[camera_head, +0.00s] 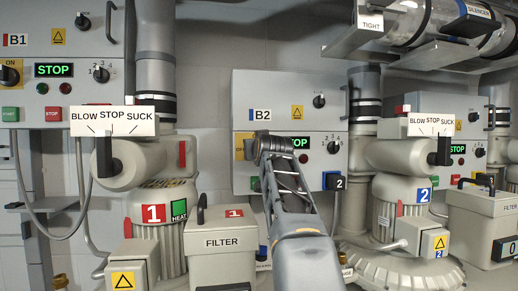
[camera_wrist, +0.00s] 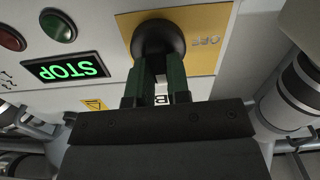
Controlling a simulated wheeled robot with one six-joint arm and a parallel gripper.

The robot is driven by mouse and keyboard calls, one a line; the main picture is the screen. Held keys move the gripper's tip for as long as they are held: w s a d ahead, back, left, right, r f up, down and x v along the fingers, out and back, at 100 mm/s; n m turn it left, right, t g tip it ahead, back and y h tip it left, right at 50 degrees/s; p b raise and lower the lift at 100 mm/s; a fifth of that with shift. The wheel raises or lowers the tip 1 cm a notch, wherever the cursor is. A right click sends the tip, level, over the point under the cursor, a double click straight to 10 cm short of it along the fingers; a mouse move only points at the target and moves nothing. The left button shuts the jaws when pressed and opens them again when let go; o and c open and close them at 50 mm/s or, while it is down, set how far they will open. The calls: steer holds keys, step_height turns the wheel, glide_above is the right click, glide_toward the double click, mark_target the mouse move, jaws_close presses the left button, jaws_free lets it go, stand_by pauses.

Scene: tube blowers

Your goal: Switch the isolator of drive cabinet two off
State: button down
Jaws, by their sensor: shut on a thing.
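Drive cabinet two is the grey box marked B2 (camera_head: 263,114) in the head view, behind my arm. Its isolator is a round black knob (camera_wrist: 158,36) on a yellow plate (camera_wrist: 218,22). The word OFF shows on the plate beside the knob, upside down in the wrist view. My gripper (camera_wrist: 160,68) is shut on this knob, with one green finger on each side of its grip. The fingers hide much of the grip, so I cannot tell which way it points. In the head view my gripper (camera_head: 268,147) covers the knob.
The cabinet's green STOP display (camera_wrist: 66,68) is lit, beside a green (camera_wrist: 58,25) and a red (camera_wrist: 12,38) lamp. A numbered selector knob (camera_head: 333,147) sits to the right. Cabinet B1 (camera_head: 60,55) stands left. Blowers one (camera_head: 155,215) and two (camera_head: 405,200) flank my arm.

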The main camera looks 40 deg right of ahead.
steer(key=shift+w+a+f+n+b, duration=0.15)
steer(key=shift+n+b, duration=0.25)
steer(key=shift+n, duration=2.45)
steer(key=shift+a+f+n+b, duration=0.2)
steer(key=shift+n+b, duration=0.25)
steer(key=shift+n, duration=2.35)
steer(key=shift+w+a+f+n+b, duration=0.15)
steer(key=shift+n+b, duration=0.25)
steer(key=shift+n, duration=2.45)
steer(key=shift+s+d, duration=0.1)
steer(key=c, duration=1.1)
jaws_free()
steer(key=b+v, duration=0.5)
steer(key=v, duration=0.9)
steer(key=shift+b, duration=0.35)
